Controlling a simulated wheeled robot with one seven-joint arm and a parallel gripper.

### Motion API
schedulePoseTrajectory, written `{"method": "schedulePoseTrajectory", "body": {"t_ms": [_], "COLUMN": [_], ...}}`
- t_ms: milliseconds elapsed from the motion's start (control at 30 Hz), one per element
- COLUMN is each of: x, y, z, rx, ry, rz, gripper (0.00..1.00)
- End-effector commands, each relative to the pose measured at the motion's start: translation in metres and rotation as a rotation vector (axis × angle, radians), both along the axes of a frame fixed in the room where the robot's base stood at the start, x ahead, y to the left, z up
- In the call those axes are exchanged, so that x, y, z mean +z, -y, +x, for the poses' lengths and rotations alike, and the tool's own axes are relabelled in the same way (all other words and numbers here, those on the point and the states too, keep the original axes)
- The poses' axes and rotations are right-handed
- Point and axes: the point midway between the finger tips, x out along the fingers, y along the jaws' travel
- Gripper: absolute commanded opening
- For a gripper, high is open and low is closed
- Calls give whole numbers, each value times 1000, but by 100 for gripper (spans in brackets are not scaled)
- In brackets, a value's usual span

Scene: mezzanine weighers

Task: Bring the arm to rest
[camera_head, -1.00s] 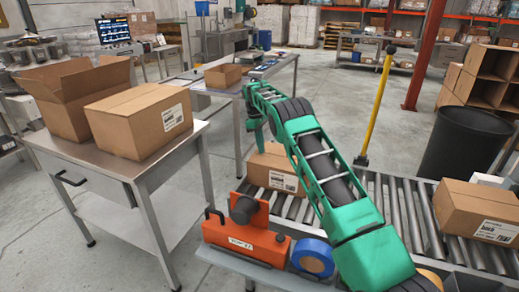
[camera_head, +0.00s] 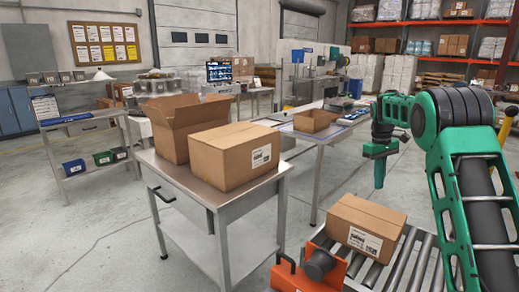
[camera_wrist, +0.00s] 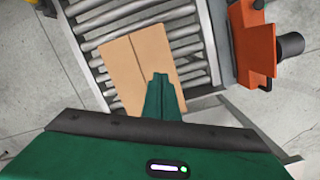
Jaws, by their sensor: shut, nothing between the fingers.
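My green arm rises at the right of the head view and bends over at its top. My gripper (camera_head: 379,172) hangs from it, pointing down, above and apart from a closed cardboard box on the roller conveyor. In the wrist view the fingers of my gripper (camera_wrist: 162,92) are together, with nothing between them. That box (camera_wrist: 142,65) lies below the fingers in the wrist view, and it shows in the head view too (camera_head: 364,226), with a white label on its side.
An orange device (camera_head: 322,266) stands beside the conveyor (camera_head: 415,258). A steel table (camera_head: 215,192) at the left holds an open carton (camera_head: 180,128) and a closed carton (camera_head: 232,157). Another table with a small box (camera_head: 316,120) stands behind. Floor between the tables is clear.

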Motion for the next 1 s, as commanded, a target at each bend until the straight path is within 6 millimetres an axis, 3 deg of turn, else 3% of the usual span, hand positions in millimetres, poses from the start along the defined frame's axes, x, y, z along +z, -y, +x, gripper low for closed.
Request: {"method": "schedulePoseTrajectory", "body": {"t_ms": [200, 500, 733, 1000], "x": [40, 70, 75, 58], "y": [16, 25, 22, 8], "z": [-71, -181, -272, -381], "rx": [-160, -374, -530, -704], "ry": [28, 59, 78, 98], "rz": [2, 10, 19, 31], "gripper": [0, 0, 0, 0]}}
